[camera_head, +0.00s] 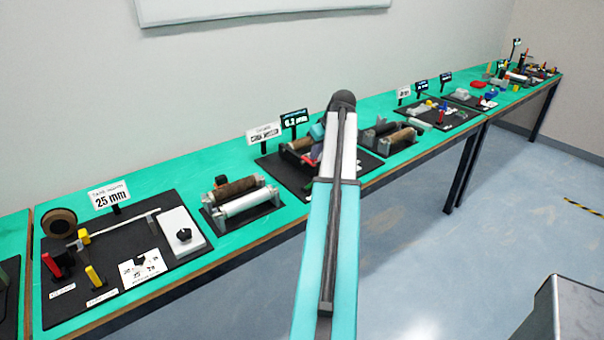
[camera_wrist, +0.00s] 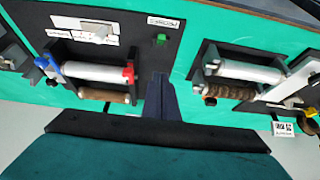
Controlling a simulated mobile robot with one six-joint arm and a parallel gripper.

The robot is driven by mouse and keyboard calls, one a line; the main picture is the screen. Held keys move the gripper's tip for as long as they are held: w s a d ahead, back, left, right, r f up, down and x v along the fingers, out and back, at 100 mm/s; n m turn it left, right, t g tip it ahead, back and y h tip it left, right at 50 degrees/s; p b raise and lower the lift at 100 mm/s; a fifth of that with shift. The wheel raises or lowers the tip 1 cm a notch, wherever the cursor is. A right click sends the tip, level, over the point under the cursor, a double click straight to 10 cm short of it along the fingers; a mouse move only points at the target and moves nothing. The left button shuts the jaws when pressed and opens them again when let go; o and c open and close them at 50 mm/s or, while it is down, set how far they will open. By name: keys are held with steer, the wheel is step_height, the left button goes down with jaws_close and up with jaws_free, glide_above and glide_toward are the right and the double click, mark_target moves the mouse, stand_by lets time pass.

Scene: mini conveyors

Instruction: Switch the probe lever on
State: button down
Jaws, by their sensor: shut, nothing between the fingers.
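My gripper (camera_wrist: 158,88) shows in the wrist view as narrow dark fingers, shut and empty, pointing at the dark station board. Just beyond the fingertips, a small green piece (camera_wrist: 161,39) stands on that board beside a small white label (camera_wrist: 163,22). The label's print is too small to read surely, so I cannot tell whether the green piece is the probe lever. A gap shows between it and the fingertips. In the head view my arm covers much of this middle station (camera_head: 272,170), and the fingertips cannot be made out.
On the same board are a white roller (camera_wrist: 95,71) with blue and red end blocks and a brown roller (camera_wrist: 103,95). A neighbouring board holds another roller pair (camera_wrist: 245,72). The long green table (camera_head: 165,163) carries further stations on both sides. The floor in front is clear.

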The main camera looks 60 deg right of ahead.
steer(key=shift+d+r, duration=0.25)
steer(key=shift+r, duration=0.05)
steer(key=shift+w, duration=0.15)
steer(key=shift+f, duration=0.1)
steer(key=p, duration=0.3)
glide_above(310, 185)
steer(key=w+d, duration=0.2)
steer(key=f, duration=0.8)
steer(key=shift+w+a+f, duration=0.15)
steer(key=shift+w+f, duration=0.05)
steer(key=shift+f, duration=0.2)
steer(key=shift+s+a+f+p, duration=0.25)
steer(key=shift+s+f, duration=0.15)
steer(key=shift+s, duration=0.2)
steer(key=shift+s+a+f+p, duration=0.15)
steer(key=shift+s+f+p, duration=0.1)
steer(key=shift+s+f, duration=0.6)
steer(key=shift+a+f, duration=0.15)
steer(key=shift+a, duration=0.05)
